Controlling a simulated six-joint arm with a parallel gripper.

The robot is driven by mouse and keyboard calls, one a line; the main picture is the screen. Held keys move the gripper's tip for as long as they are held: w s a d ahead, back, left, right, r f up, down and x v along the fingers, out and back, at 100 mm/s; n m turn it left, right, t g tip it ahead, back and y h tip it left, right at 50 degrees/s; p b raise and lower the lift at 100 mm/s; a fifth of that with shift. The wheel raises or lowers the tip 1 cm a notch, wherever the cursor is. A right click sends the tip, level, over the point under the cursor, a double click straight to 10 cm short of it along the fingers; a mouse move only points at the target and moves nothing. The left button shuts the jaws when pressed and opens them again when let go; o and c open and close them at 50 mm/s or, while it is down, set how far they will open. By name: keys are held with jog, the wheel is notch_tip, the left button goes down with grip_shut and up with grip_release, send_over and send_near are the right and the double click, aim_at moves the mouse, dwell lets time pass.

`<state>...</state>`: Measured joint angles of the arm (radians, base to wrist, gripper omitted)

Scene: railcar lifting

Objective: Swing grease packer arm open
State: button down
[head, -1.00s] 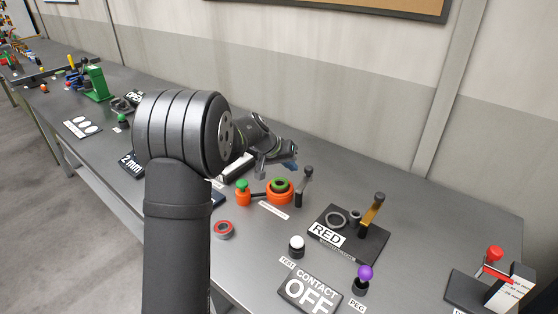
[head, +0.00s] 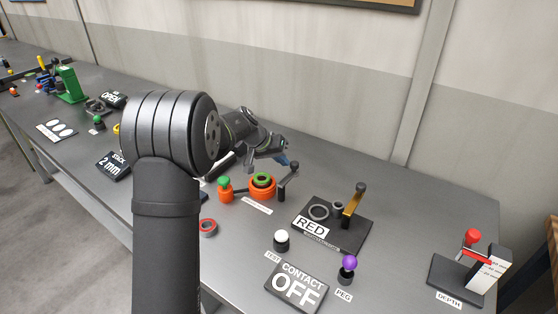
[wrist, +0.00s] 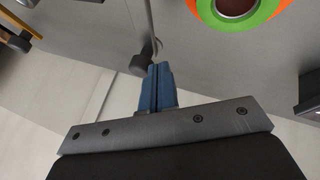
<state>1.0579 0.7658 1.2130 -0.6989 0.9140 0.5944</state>
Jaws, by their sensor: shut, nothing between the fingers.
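The grease packer (head: 263,193) is an orange round body with a green ring on top, on the bench in the middle of the head view. Its orange and green rim also shows at the top of the wrist view (wrist: 240,20). A dark upright lever with a black knob (head: 289,180) stands just right of it. My gripper (head: 288,161) is above and behind the packer, close to the lever's knob. In the wrist view its blue fingers (wrist: 161,70) are shut and empty. A black knob (wrist: 141,62) is beside the fingertips; contact cannot be told.
An orange post with a green knob (head: 225,190) stands left of the packer. The RED plate (head: 340,233) with rings and a gold lever is to the right. A white button (head: 282,238), a purple peg (head: 348,265) and a red-handled depth device (head: 473,240) are nearer or farther right.

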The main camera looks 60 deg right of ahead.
jog(key=w, duration=0.2)
jog(key=w+a, duration=0.1)
jog(key=w, duration=0.1)
jog(key=shift+w+a, duration=0.15)
jog(key=shift+a, duration=0.05)
jog(key=v, duration=0.9)
jog(key=shift+r, duration=0.4)
jog(key=shift+w+a, duration=0.1)
jog(key=x, duration=1)
jog(key=shift+s, duration=0.35)
jog(key=shift+s+n+t, duration=0.4)
jog(key=shift+s+n, duration=0.3)
jog(key=shift+s, duration=0.5)
